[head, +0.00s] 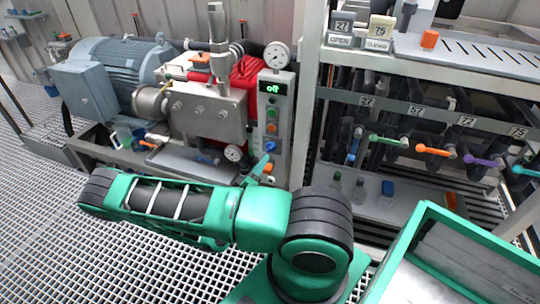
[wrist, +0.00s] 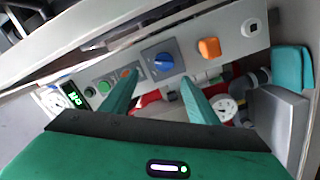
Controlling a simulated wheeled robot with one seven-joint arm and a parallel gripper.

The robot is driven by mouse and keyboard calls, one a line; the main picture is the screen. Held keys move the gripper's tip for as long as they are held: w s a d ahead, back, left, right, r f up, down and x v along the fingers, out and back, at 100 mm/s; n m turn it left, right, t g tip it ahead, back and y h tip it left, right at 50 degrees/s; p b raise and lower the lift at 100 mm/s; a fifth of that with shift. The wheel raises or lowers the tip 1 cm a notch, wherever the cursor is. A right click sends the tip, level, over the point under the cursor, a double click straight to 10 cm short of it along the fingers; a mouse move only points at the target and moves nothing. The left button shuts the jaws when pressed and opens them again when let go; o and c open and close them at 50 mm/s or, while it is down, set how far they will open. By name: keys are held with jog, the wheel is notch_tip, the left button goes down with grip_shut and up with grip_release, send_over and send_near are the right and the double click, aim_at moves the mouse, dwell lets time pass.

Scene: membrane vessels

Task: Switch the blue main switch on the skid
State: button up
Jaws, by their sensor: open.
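The blue main switch (wrist: 163,62) is a round knob with a light pointer mark on a grey square plate, set in the light grey control panel (wrist: 190,32). In the head view the blue switch (head: 270,146) sits low on the upright panel, below the green and orange buttons. The panel's display (head: 273,89) reads "off" in green. My gripper (wrist: 158,82) is open and empty, its two teal fingers pointing at the panel on either side of the switch's line. The fingers appear short of the knob. In the head view my arm hides most of the gripper.
A pressure gauge (head: 277,55) tops the panel. The pump block (head: 207,112) stands left, the valve rack (head: 420,100) right. Grated floor (head: 60,220) is open at left.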

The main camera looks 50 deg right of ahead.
aim_at(269, 147)
jog(key=shift+n+t, duration=0.4)
jog(key=shift+t, duration=0.1)
jog(key=x, duration=0.6)
jog(key=f+x, duration=0.1)
jog(key=x, duration=0.3)
jog(key=shift+w, duration=0.3)
jog(key=c, duration=1)
jog(key=shift+w, duration=0.1)
jog(key=shift+c, duration=0.2)
